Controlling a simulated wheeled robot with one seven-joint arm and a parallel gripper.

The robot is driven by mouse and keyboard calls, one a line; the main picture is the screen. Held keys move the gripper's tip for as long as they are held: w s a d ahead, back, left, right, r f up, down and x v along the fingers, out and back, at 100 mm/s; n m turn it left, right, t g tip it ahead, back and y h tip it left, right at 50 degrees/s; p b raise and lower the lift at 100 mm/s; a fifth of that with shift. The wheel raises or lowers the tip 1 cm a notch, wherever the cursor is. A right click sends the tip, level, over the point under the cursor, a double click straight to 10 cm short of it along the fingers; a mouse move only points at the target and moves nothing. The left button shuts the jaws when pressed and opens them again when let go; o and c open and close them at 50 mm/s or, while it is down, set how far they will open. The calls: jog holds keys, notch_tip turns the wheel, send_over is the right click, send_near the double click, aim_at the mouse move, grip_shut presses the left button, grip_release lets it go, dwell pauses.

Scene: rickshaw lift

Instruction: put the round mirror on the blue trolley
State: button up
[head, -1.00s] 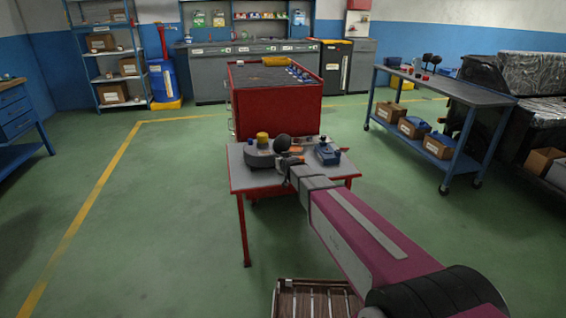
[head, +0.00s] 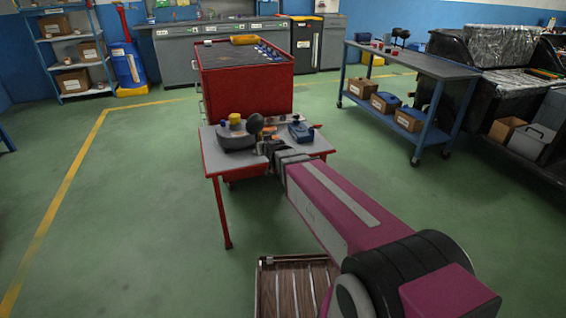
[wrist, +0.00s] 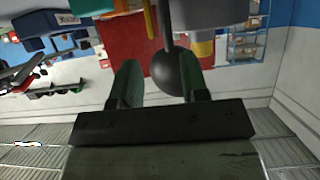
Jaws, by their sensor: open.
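The round mirror (head: 255,123) is a dark disc on a thin stem, standing among items on the small red-legged table (head: 212,160). My gripper (head: 268,144) is at that table, just in front of the mirror and partly hidden by my arm. In the wrist view, which looks upside down, my gripper's two fingers (wrist: 161,80) are apart, and the mirror (wrist: 176,70) shows between them, close to the right finger. I cannot tell whether they touch. The blue trolley (head: 428,62) stands at the right with a grey top, well away from my gripper.
A blue-grey item (head: 300,129) and a grey item with a yellow cap (head: 235,134) flank the mirror. A red cabinet (head: 250,95) stands behind. The trolley top holds small items at its far end; its near end is bare. Green floor lies open between table and trolley.

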jog(key=s+d+f+m+g+h, duration=0.1)
jog(key=s+d+f+g, duration=0.3)
jog(key=s+d, duration=0.3)
jog(key=s+d+f+m+g+h, duration=0.1)
jog(key=s+d+f+g+h, duration=0.1)
jog(key=s+d+f+g, duration=0.2)
jog(key=s+d+f, duration=0.2)
jog(key=s+d, duration=0.2)
jog(key=d, duration=0.1)
jog(key=shift+d+f+g, duration=0.3)
jog(key=shift+d+g, duration=0.05)
jog(key=shift+g, duration=0.05)
jog(key=shift+o, duration=0.9)
jog(key=s+d+f+m+g, duration=0.1)
jog(key=s+d+g, duration=0.2)
jog(key=s, duration=0.3)
jog(key=shift+s+d+h, duration=0.3)
jog(key=shift+s+d, duration=0.1)
jog(key=shift+d, duration=0.1)
jog(key=shift+o, duration=1.1)
jog(key=shift+s+f, duration=0.15)
jog(key=shift+s, duration=0.05)
jog(key=m+t+y, duration=0.8)
jog(key=m+y, duration=0.8)
jog(key=m, duration=0.8)
send_near(257, 137)
jog(key=shift+w+d+f, duration=0.1)
jog(key=shift+w+d, duration=0.1)
jog(key=shift+w, duration=0.2)
jog(key=shift+x, duration=5.25)
